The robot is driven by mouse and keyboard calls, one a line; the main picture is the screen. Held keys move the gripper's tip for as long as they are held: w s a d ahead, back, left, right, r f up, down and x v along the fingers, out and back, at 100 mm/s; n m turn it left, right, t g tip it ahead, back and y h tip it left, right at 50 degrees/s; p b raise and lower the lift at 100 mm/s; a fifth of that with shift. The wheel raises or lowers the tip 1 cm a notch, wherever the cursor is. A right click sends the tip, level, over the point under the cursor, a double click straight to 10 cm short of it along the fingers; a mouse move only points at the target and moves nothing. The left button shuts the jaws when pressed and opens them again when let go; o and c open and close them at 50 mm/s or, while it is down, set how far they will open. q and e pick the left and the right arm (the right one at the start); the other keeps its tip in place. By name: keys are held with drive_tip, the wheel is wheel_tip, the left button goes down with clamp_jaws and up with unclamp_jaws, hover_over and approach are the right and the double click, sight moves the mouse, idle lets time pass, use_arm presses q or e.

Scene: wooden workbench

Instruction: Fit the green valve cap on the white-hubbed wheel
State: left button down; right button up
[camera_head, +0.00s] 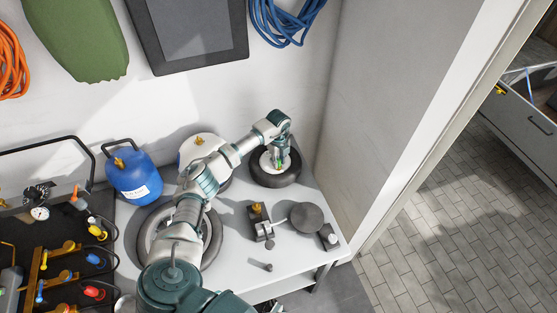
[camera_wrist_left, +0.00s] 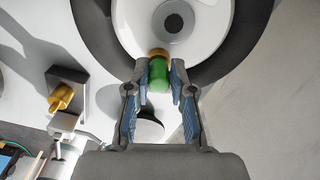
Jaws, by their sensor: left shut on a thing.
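The white-hubbed wheel (camera_head: 290,176) lies flat at the right back of the bench. Its white hub (camera_wrist_left: 205,22) and dark tyre fill the top of the left wrist view. My left gripper (camera_wrist_left: 158,84) is shut on the green valve cap, one finger on each side. The green valve cap (camera_wrist_left: 158,76) meets a brass-coloured piece (camera_wrist_left: 158,53) at the hub's edge; I cannot tell whether the cap is seated on it. In the head view my left gripper (camera_head: 280,163) is low over the hub and partly hides it. My right gripper is not in view.
A second wheel (camera_head: 215,238) lies behind my arm. A blue canister (camera_head: 133,177) and a white one (camera_head: 200,147) stand at the back. A small fixture (camera_head: 262,224) and a grey disc (camera_head: 306,217) stand in front of the wheel. A wall rises close on the right.

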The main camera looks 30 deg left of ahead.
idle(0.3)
use_arm(q)
drive_tip(key=shift+c, duration=2.2)
unclamp_jaws()
drive_tip(key=shift+r, duration=0.1)
wheel_tip(320, 180, up, 9)
drive_tip(key=p, duration=0.7)
